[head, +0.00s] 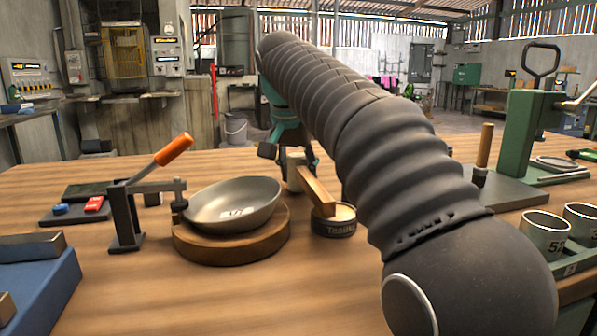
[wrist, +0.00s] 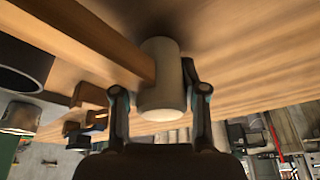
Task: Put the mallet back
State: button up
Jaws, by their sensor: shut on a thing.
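The mallet has a pale cylindrical head and a square wooden handle. My gripper (wrist: 160,95) is shut on the mallet head (wrist: 162,75), one finger on each side, in the wrist view. The mallet handle (wrist: 85,42) runs to the upper left there. In the head view my gripper (head: 288,155) is partly hidden by my arm. The mallet handle (head: 315,191) slants from it down toward a labelled tin (head: 334,222), with its end in front of or over the tin; I cannot tell whether they touch.
A metal bowl (head: 232,204) sits tilted on a round wooden block (head: 230,246), beside a clamp with an orange handle (head: 173,149). A blue block (head: 45,290) is at the left front. Numbered cups (head: 545,236) and a green press (head: 530,125) stand right. The front middle table is clear.

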jog(key=o, duration=1.3)
jog(key=shift+c, duration=0.2)
jog(key=p+v, duration=0.4)
jog(key=v, duration=0.8)
